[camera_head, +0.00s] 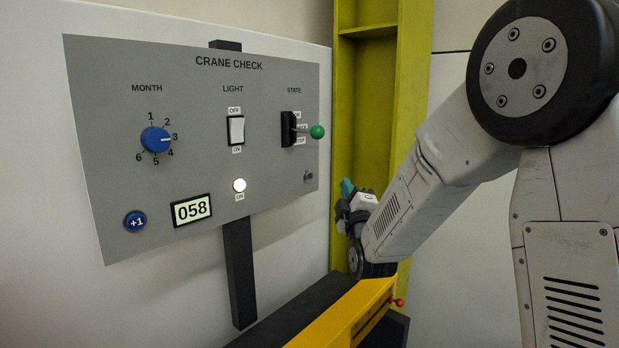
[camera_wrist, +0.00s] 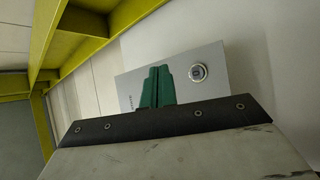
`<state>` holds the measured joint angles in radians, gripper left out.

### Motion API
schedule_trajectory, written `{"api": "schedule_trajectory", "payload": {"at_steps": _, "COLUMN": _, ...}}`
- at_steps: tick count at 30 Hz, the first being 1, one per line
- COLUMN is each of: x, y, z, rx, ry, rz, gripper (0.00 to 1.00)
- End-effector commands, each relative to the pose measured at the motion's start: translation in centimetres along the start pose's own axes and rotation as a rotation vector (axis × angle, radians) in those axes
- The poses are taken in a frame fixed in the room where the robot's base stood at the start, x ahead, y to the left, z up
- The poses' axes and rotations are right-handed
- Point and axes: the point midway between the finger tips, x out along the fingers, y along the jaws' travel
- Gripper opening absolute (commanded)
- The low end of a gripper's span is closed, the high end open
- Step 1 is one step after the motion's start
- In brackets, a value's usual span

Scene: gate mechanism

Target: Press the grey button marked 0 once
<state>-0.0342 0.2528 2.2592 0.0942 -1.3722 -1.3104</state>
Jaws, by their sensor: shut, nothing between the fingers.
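A small grey round button (camera_head: 308,177) sits at the lower right of the grey panel (camera_head: 205,75). It also shows in the wrist view (camera_wrist: 198,72) as a round button with a light rim, on the panel's end. I cannot read its mark clearly. My gripper (camera_head: 347,187), with teal fingers, is to the right of the panel in the head view, a little lower than the button and apart from it. In the wrist view my gripper (camera_wrist: 158,72) is shut and empty, left of the button in the picture. Its fingers hide part of the panel.
The panel bears a blue dial (camera_head: 156,139), a light switch (camera_head: 236,130), a green-tipped lever (camera_head: 317,131), a blue +1 button (camera_head: 135,221), a lit lamp (camera_head: 239,185) and a display reading 058 (camera_head: 192,210). A yellow-green beam (camera_head: 365,90) stands behind my arm.

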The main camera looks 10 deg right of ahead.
Motion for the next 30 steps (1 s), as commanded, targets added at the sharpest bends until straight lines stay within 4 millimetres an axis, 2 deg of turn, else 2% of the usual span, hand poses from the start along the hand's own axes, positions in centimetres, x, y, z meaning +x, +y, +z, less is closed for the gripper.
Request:
{"api": "schedule_trajectory", "payload": {"at_steps": 13, "x": 0.4, "y": -0.2, "z": -0.3, "rx": 0.0, "ry": 0.001, "rz": 0.004, "gripper": 0.0}}
{"api": "schedule_trajectory", "payload": {"at_steps": 30, "x": 5.4, "y": -3.8, "z": -3.9, "rx": 0.0, "ry": 0.001, "rz": 0.004, "gripper": 0.0}}
